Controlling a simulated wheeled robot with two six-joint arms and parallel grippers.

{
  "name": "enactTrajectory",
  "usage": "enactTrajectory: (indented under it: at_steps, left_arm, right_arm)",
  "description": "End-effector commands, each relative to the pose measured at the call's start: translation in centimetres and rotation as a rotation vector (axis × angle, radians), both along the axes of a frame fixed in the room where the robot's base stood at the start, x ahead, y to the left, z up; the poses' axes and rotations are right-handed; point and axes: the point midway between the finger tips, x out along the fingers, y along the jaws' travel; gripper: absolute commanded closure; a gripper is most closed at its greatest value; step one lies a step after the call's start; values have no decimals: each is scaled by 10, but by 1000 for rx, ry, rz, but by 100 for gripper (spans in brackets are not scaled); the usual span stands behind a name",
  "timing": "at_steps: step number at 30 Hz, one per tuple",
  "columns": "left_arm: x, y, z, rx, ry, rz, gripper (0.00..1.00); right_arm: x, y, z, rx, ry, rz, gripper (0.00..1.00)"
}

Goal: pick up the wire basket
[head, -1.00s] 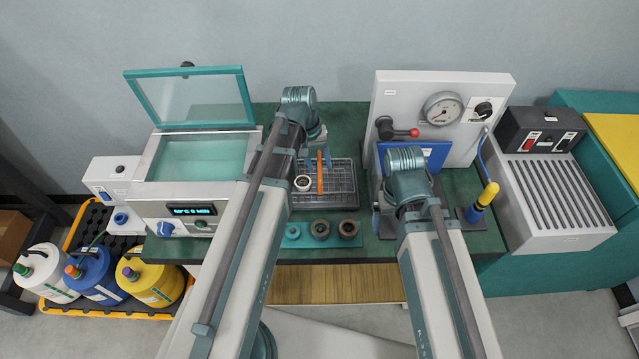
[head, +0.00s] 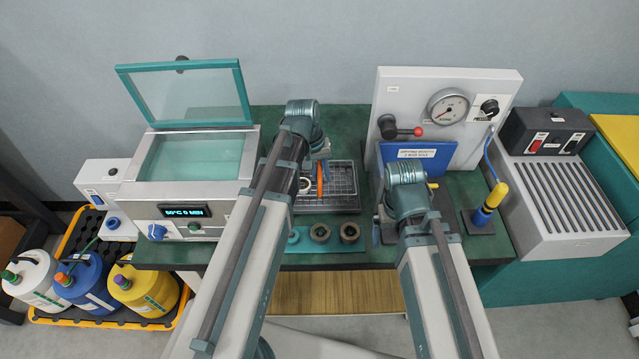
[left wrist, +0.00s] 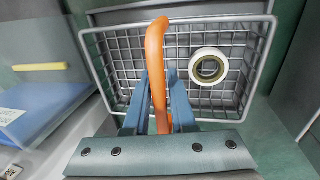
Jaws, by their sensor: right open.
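The wire basket (head: 343,200) is a grey mesh tray with an orange handle (head: 320,179). It sits at the middle of the green bench and fills the left wrist view (left wrist: 233,95). A pale ring (left wrist: 208,66) lies in it beside the handle. My left gripper (head: 320,168) is over the basket. In the left wrist view its blue fingers (left wrist: 158,100) lie close against both sides of the orange handle and look shut on it. My right gripper (head: 405,225) is open, low over the bench at right, mostly hidden by its own arm.
A bath with a raised glass lid (head: 185,95) stands left of the basket. A gauge panel (head: 440,110) and blue plate (head: 421,160) stand to the right. A strip of dark rings (head: 320,233) lies in front. A yellow-handled tool (head: 488,205) stands upright at right.

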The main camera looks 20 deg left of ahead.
Motion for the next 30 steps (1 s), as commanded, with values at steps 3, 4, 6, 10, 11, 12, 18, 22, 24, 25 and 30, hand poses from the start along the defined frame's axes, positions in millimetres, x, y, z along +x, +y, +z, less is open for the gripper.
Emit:
enactTrajectory:
  at_steps: [3, 4, 6, 10, 11, 12, 18, 22, 24, 25, 30]
  left_arm:
    - [0, 0, 0, 0, 0, 0, 100]
    - [0, 0, 0, 0, 0, 0, 100]
    - [0, 0, 0, 0, 0, 0, 100]
    - [0, 0, 0, 0, 0, 0, 100]
    - [0, 0, 0, 0, 0, 0, 100]
    - [0, 0, 0, 0, 0, 0, 100]
    - [0, 0, 0, 0, 0, 0, 100]
    - [0, 0, 4, 0, 0, 0, 100]
    - [0, 0, 8, 0, 0, 0, 100]
    - [0, 0, 11, 0, 0, 0, 100]
    - [0, 0, 30, 0, 0, 0, 100]
  right_arm:
    - [0, 0, 0, 0, 0, 0, 5]
    - [0, 0, 0, 0, 0, 0, 5]
    - [0, 0, 0, 0, 0, 0, 5]
    - [0, 0, 0, 0, 0, 0, 5]
    - [0, 0, 0, 0, 0, 0, 5]
    - [0, 0, 0, 0, 0, 0, 5]
    - [0, 0, 0, 0, 0, 0, 5]
    - [0, 0, 4, 0, 0, 0, 5]
    - [0, 0, 8, 0, 0, 0, 5]
    - [0, 0, 11, 0, 0, 0, 5]
    - [0, 0, 30, 0, 0, 0, 5]
